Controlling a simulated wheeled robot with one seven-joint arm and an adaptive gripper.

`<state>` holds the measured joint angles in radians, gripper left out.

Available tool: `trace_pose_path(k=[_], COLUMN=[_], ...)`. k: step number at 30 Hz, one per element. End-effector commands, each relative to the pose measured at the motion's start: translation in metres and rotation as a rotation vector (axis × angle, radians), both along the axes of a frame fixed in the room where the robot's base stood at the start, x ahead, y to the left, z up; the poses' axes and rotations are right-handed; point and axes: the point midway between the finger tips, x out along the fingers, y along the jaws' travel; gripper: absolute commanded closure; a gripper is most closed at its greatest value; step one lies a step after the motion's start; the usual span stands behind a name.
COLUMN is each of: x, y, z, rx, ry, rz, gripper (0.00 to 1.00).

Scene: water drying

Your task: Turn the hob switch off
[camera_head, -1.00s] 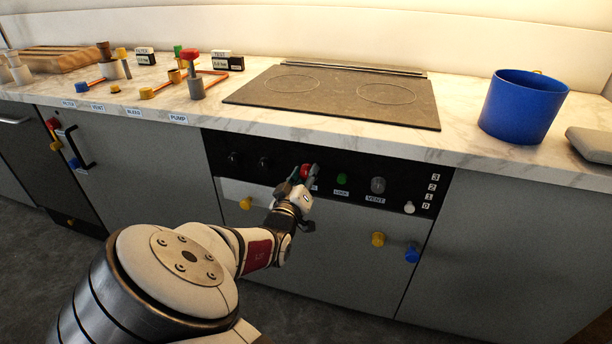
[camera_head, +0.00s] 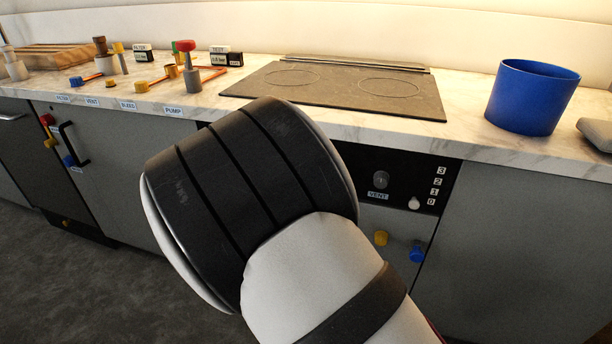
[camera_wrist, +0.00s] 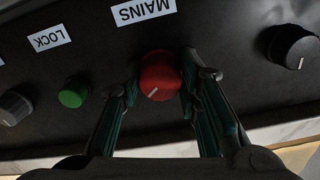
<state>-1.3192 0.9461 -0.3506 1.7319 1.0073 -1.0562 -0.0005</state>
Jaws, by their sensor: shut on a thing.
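In the wrist view a round red knob (camera_wrist: 158,76) with a short white mark sits on the black panel under a MAINS label (camera_wrist: 143,11). The mark points to the lower left of that picture. My gripper (camera_wrist: 160,88) has one finger on each side of this knob and is shut on it. In the head view my arm hides the gripper and the red knob. The hob (camera_head: 345,92) is a dark plate with two ring outlines, set in the counter. I cannot tell its heat state.
Around the red knob are a green button (camera_wrist: 74,92) with a LOCK label, a grey knob (camera_wrist: 14,108) and a black knob (camera_wrist: 293,46). A blue pot (camera_head: 531,98) stands right of the hob. A white slider (camera_head: 414,203) sits beside numbers on the panel.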

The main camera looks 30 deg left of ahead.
Motion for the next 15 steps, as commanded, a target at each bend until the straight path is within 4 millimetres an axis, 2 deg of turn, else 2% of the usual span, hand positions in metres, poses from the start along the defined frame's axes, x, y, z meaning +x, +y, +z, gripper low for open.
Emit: trace_pose_path(k=[15], x=[0.0000], y=[-0.0002], z=[-0.0034], rx=[0.447], ry=[0.107], rz=[0.001], gripper=[0.97])
